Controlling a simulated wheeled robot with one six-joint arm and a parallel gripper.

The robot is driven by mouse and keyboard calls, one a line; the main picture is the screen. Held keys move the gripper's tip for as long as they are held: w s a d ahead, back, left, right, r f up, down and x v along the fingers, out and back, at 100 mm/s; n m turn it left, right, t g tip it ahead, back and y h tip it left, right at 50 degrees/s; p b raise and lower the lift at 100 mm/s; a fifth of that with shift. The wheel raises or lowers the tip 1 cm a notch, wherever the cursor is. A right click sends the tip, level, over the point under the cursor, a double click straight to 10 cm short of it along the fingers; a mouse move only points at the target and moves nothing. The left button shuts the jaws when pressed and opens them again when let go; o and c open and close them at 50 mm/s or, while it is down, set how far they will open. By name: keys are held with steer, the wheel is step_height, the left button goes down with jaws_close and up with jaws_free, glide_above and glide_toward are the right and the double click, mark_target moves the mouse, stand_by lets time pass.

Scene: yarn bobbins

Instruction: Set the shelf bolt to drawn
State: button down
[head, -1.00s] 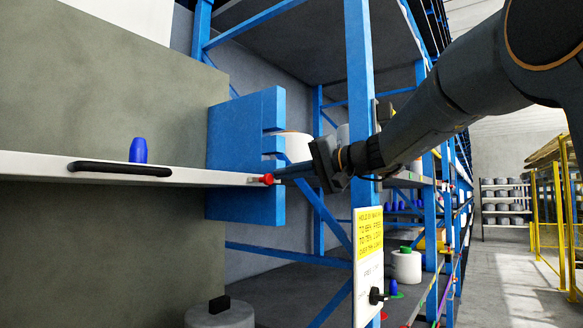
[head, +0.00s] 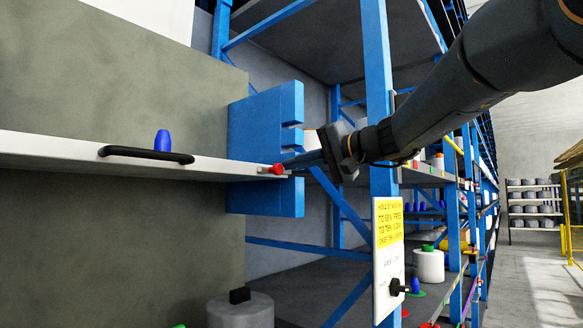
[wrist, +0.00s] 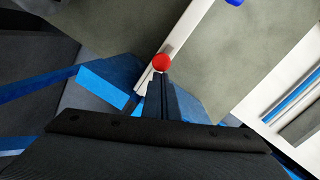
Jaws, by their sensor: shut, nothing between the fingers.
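The shelf bolt shows as a small red knob (head: 277,169) on the end of a white shelf (head: 60,152), by a blue slotted plate (head: 258,130). In the wrist view the red knob (wrist: 161,63) sits just beyond my fingertips, at the shelf's edge. My gripper (head: 293,162) is shut and empty, its slim fingers pointing left at the knob. In the wrist view my gripper (wrist: 157,82) has its tips at or very near the knob; whether they touch I cannot tell. The bolt's rod is mostly hidden.
A black bar handle (head: 146,154) is on the shelf's front and a blue bobbin (head: 162,140) stands on it. A blue rack post (head: 379,100) and a yellow-and-white sign (head: 388,245) stand right of the knob, close below my arm.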

steer(key=s+d+r+b, duration=0.3)
steer(key=s+d, duration=0.1)
steer(key=d, duration=0.6)
steer(key=shift+d, duration=0.25)
stand_by(0.5)
